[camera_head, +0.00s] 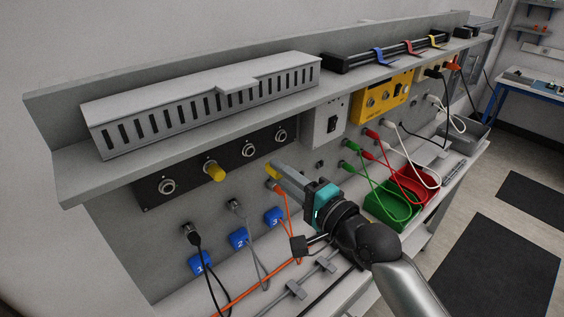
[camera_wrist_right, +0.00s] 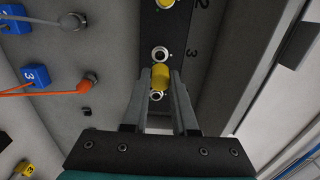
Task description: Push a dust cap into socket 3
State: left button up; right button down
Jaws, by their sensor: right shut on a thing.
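My right gripper (camera_head: 272,168) is in front of the back panel, below the black socket strip (camera_head: 225,161). It is shut on a yellow dust cap (camera_wrist_right: 160,77), whose yellow end also shows in the head view (camera_head: 270,173). Socket 3 (camera_wrist_right: 160,53) is an open silver ring just beyond the cap in the wrist view; it also shows in the head view (camera_head: 248,149). The held cap appears apart from it. Another open socket (camera_wrist_right: 157,96) shows between the fingers, partly hidden. A yellow cap (camera_head: 214,170) sits in socket 2. My left gripper is out of view.
Blue numbered tags (camera_head: 239,238) and plugged cables (camera_head: 286,220) hang below the strip. A slotted grey duct (camera_head: 205,100) lies on the shelf above. A yellow box (camera_head: 384,97), green bin (camera_head: 390,207) and red bin (camera_head: 411,181) are to the right.

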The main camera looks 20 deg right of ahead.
jog(key=shift+b+x, duration=0.65)
jog(key=shift+x, duration=2.05)
jog(key=shift+w+p, duration=0.15)
jog(key=shift+p, duration=0.7)
jog(key=shift+w+a, duration=0.15)
jog(key=shift+w, duration=0.3)
dwell(0.4)
jog(key=c, duration=0.6)
grip_release()
jog(key=shift+b+v, duration=1.2)
jog(key=shift+v, duration=6.45)
